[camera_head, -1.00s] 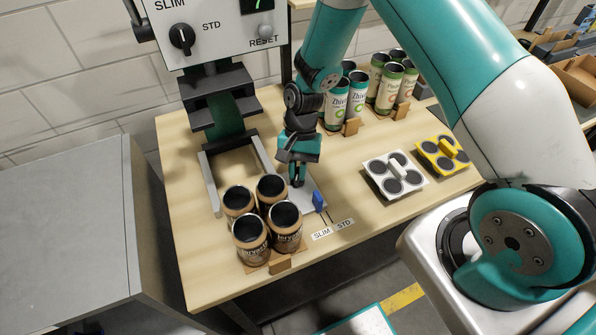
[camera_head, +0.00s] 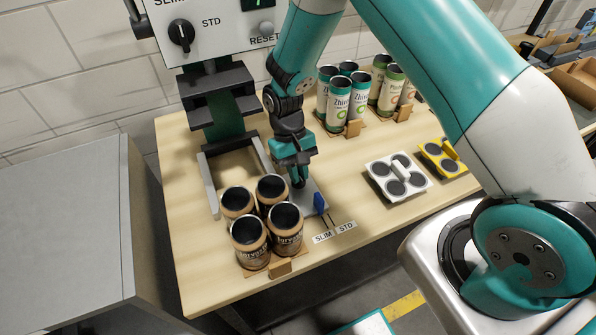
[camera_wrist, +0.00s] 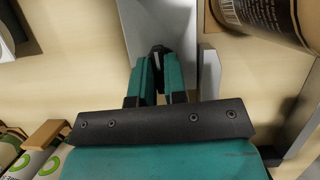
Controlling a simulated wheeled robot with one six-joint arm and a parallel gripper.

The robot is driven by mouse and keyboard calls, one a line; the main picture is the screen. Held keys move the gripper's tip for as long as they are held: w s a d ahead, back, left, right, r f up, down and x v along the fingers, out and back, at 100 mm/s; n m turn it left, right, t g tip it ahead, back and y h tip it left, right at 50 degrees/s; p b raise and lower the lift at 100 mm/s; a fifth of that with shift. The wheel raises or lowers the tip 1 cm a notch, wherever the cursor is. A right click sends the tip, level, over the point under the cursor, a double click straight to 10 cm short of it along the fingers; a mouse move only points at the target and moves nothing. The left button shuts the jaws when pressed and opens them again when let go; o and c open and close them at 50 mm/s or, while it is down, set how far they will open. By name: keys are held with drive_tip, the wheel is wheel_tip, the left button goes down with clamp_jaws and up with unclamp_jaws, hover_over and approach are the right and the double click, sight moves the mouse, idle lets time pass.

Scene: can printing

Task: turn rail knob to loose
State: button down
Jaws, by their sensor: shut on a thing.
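My gripper (camera_head: 299,183) points down at the grey rail plate (camera_head: 313,195) on the wooden table, just right of the brown cans. In the wrist view its two teal fingers (camera_wrist: 160,72) are close together over the plate, shut on a small dark piece, the rail knob (camera_wrist: 159,49). The fingers hide most of the knob, so its turn position cannot be read.
Brown cans (camera_head: 251,240) stand close to the left of my gripper. White and green cans (camera_head: 338,104) stand behind right. A white holder (camera_head: 398,178) and a yellow holder (camera_head: 441,155) lie to the right. The printer (camera_head: 217,110) rises behind, with its own black dial (camera_head: 181,36).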

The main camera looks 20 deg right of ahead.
drive_tip(key=shift+w, duration=0.1)
idle(0.3)
drive_tip(key=c, duration=1.2)
unclamp_jaws()
drive_tip(key=shift+o, duration=0.2)
